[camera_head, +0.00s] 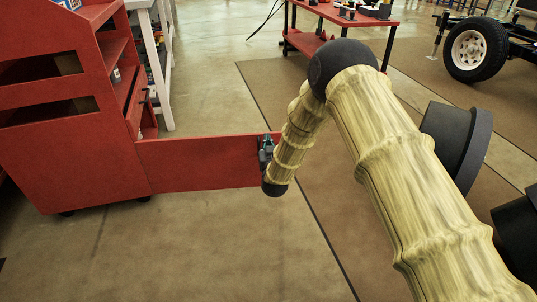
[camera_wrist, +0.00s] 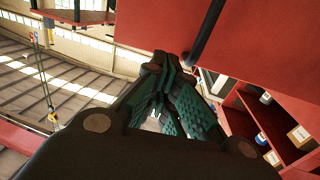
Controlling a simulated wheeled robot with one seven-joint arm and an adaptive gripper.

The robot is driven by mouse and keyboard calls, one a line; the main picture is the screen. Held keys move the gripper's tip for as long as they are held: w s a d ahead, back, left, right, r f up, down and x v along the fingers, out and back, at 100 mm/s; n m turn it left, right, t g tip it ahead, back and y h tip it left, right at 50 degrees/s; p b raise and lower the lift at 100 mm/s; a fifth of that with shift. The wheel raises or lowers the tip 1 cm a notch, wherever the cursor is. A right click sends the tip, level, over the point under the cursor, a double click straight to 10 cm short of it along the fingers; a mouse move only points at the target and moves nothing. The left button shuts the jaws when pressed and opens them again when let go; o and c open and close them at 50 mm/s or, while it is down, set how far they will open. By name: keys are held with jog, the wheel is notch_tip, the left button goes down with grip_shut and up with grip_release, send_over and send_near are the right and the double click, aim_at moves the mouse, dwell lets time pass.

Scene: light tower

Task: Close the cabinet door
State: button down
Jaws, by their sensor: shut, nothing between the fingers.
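The cabinet (camera_head: 80,160) is red and stands at the left in the head view. Its red door (camera_head: 200,164) stands wide open and sticks out to the right from the cabinet's lower part. My gripper (camera_head: 265,148) is at the door's free end; whether it touches the door I cannot tell. In the wrist view my gripper (camera_wrist: 172,68) has its fingers together with nothing held, close to a large red panel (camera_wrist: 270,50). A dark bar (camera_wrist: 207,32) runs along this panel. My arm hides the area right of the door's end.
Open cabinet shelves with small boxes (camera_wrist: 298,136) show at the right in the wrist view. A white bench (camera_head: 155,60) stands behind the cabinet. A red table (camera_head: 345,15) and a wheeled trailer (camera_head: 470,50) are further back. The floor before the door is clear.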

jog(key=shift+w+a+b, duration=0.15)
jog(key=shift+w+b, duration=0.2)
jog(key=shift+w, duration=0.55)
jog(key=shift+w+a+b, duration=0.1)
jog(key=shift+w+b, duration=0.25)
jog(key=shift+w, duration=0.5)
